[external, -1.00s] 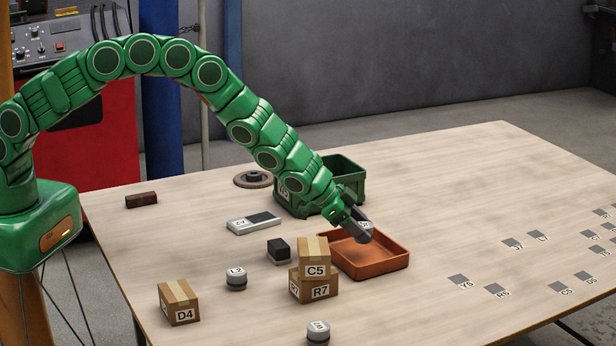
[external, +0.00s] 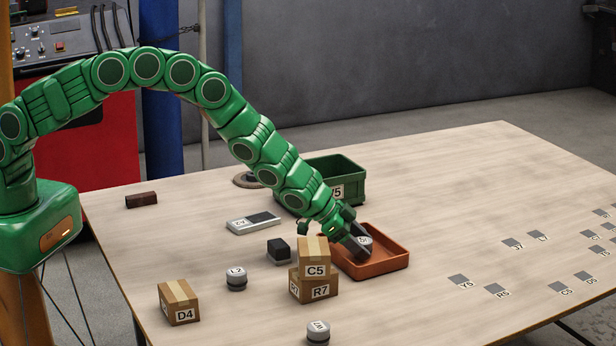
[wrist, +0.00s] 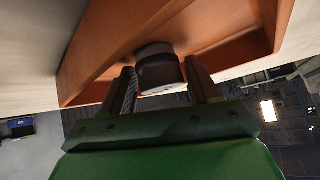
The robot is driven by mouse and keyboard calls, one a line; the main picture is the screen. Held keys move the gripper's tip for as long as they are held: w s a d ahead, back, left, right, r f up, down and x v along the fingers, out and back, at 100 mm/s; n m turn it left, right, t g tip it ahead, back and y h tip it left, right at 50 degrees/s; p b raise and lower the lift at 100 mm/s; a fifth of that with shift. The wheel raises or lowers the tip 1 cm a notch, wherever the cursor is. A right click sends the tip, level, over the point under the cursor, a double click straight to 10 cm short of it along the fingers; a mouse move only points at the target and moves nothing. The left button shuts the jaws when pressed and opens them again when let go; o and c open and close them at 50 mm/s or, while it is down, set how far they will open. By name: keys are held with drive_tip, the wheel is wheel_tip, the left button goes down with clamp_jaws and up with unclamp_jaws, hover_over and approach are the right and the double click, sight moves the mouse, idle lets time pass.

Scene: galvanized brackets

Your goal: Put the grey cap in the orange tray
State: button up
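The grey cap (external: 366,240), with a pale labelled top, is at the orange tray (external: 396,262), inside its rim. In the wrist view the cap (wrist: 158,70) sits between the two fingers of my gripper (wrist: 162,78), which appear to touch it on both sides. In the external view my gripper (external: 358,246) reaches down into the tray from the upper left, shut on the cap. The tray (wrist: 95,50) also fills the upper part of the wrist view. I cannot tell whether the cap touches the tray floor.
Stacked boxes C5 (external: 314,270) and R7 (external: 320,291) stand close to the tray's left front. A green bin (external: 345,180) is behind it. Cap L2 (external: 236,279), another cap (external: 318,333), a dark block (external: 279,250) and box D4 (external: 179,303) lie left and front.

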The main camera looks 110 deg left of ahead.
sight(360, 241)
drive_tip(key=shift+o, duration=1)
drive_tip(key=shift+s+r, duration=0.2)
drive_tip(key=shift+r, duration=0.3)
drive_tip(key=shift+v, duration=1.8)
drive_tip(key=shift+s+d+r, duration=0.15)
drive_tip(key=shift+s+d, duration=0.1)
drive_tip(key=shift+d, duration=0.05)
wheel_tip(360, 241, up, 7)
drive_tip(key=shift+o, duration=0.4)
drive_tip(key=shift+a, duration=0.1)
